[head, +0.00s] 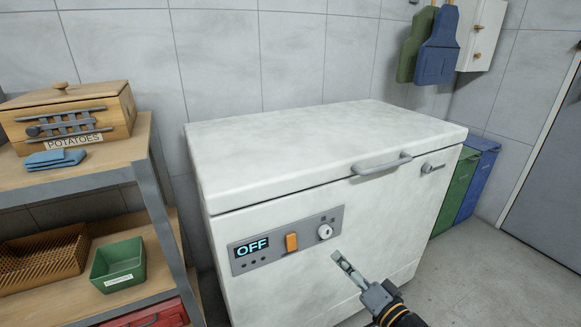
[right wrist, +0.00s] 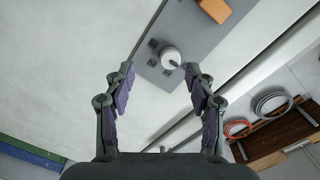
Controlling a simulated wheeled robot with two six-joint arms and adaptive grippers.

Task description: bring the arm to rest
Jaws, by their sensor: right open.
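My right gripper (head: 345,262) is in front of the white chest freezer (head: 310,150), just below and right of its control panel (head: 262,253). In the right wrist view my right gripper (right wrist: 157,72) has its two fingers spread apart with nothing between them. Beyond the fingertips is the panel's round knob (right wrist: 170,57), which looks apart from them. In the head view the knob (head: 325,231) sits right of an orange switch (head: 292,242) and a display (head: 251,246) reading OFF. The freezer lid is closed. My left gripper is not in view.
A shelf (head: 110,175) at left holds a wooden potato box (head: 75,110), blue cloth (head: 55,158), a green bin (head: 118,262) and a brown basket (head: 40,258). Green (head: 455,195) and blue (head: 478,180) bins stand right of the freezer. Floor (head: 500,270) at right is clear.

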